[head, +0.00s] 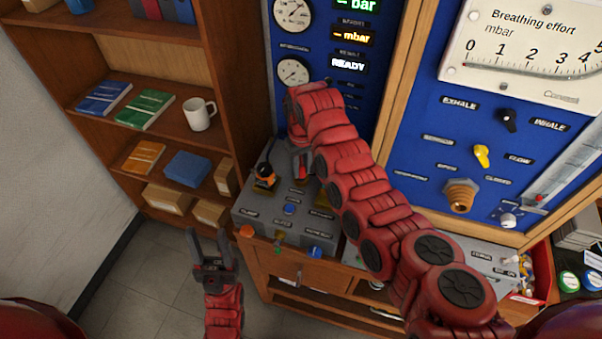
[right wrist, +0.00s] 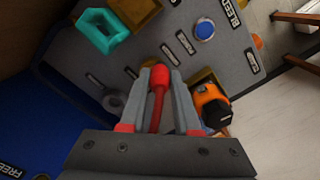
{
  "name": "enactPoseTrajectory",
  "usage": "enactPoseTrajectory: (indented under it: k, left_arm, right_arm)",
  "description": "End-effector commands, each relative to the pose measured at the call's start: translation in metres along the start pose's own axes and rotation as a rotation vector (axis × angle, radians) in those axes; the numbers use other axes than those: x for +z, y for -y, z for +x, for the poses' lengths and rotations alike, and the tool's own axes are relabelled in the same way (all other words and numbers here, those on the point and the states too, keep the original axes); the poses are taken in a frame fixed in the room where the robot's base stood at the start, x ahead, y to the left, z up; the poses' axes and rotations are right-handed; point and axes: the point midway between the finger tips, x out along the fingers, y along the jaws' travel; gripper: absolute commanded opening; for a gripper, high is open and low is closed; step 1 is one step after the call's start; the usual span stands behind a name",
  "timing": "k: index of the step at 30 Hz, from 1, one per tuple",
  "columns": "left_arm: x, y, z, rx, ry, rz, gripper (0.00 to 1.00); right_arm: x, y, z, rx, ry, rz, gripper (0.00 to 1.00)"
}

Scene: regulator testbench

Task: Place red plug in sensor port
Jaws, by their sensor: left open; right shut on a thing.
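In the right wrist view, the red plug (right wrist: 158,90), with a rounded head and a thin stem, is between the fingers of my right gripper (right wrist: 160,92). In the head view, my right gripper (head: 303,167) is over the grey test bench top (head: 270,217), and its own arm partly hides it. I cannot tell whether the plug touches the bench. The labels there are too small to tell which port is the sensor port. My left gripper (head: 211,243) is open and empty, in front of the bench's left side.
An orange and black device (right wrist: 211,105) stands beside the right gripper; it also shows in the head view (head: 265,177). A teal square ring (right wrist: 102,32) and a blue button (right wrist: 204,30) are on the bench. Blue gauge panels (head: 400,180) rise behind; a shelf (head: 150,90) stands left.

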Motion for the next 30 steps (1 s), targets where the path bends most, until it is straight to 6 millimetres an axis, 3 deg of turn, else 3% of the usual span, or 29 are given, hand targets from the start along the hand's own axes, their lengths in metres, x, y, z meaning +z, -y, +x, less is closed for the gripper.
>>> enactPoseTrajectory:
  k: [1,10,17,20,22,30]
  left_arm:
    - [0.002,-0.001,-0.015,0.000,-0.001,0.000,0.50]
    - [0.005,-0.002,-0.032,0.000,0.000,0.000,0.50]
    - [0.012,-0.004,-0.070,0.000,0.000,0.000,0.50]
    - [0.011,-0.003,-0.062,0.000,-0.001,0.000,0.50]
    - [0.011,-0.003,-0.068,0.000,-0.001,0.000,0.50]
    - [0.011,-0.003,-0.067,0.000,0.000,0.000,0.50]
  right_arm:
    - [-0.004,-0.001,0.008,0.008,0.001,-0.006,0.00]
    - [-0.013,-0.007,0.007,0.017,0.005,-0.011,0.00]
    - [-0.025,-0.010,0.010,0.003,0.000,-0.003,0.00]
    - [-0.024,-0.009,0.022,-0.001,0.002,-0.003,0.00]
    - [-0.024,-0.010,0.034,-0.001,0.004,-0.002,0.00]
    - [-0.025,-0.010,0.037,0.001,-0.001,-0.002,0.00]
